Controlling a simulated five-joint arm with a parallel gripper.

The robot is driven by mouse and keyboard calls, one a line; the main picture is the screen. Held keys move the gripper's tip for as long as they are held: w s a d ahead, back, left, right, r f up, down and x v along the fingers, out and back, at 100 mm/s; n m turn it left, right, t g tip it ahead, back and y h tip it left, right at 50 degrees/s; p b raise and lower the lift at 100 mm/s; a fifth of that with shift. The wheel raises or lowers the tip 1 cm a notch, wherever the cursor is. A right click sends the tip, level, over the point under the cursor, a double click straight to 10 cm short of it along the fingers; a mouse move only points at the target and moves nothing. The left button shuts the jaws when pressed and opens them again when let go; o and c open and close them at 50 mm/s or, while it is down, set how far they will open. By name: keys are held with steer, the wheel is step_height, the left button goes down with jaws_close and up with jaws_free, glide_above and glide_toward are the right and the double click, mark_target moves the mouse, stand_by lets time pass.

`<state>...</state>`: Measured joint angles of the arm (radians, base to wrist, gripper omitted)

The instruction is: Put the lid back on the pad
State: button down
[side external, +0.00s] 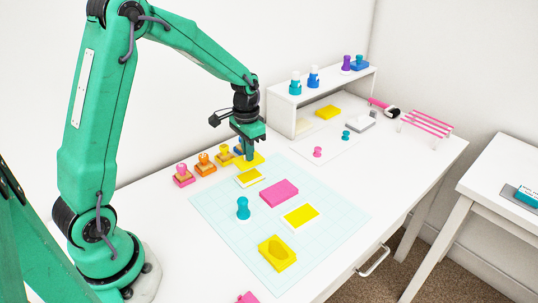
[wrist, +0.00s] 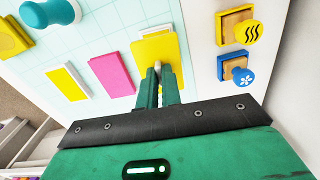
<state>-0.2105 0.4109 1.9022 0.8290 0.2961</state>
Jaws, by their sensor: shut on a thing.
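My gripper (side external: 248,158) is shut on a flat yellow piece, taken as the lid (side external: 260,160), at the back corner of the pale blue grid mat. A similar yellow-and-white block (side external: 300,216) lies farther forward. I cannot tell which is the pad. Whether the lid touches the surface is unclear.
A pink block (side external: 279,192) lies between the two yellow-and-white blocks. A teal stamp (side external: 243,208) and a yellow block with a hollow (side external: 277,254) are on the mat (side external: 325,190). Several stamps (side external: 203,163) line the back left, close to my gripper. A white shelf (side external: 290,118) stands behind.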

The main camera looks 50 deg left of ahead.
mark_target(249, 176)
steer(key=shift+f, duration=2.35)
steer(key=shift+f, duration=0.45)
stand_by(1.1)
steer(key=c, duration=1)
jaws_free()
steer(key=shift+c, duration=0.2)
steer(key=shift+r, duration=0.25)
steer(key=shift+r, duration=2.75)
steer(key=shift+c, duration=0.4)
jaws_close()
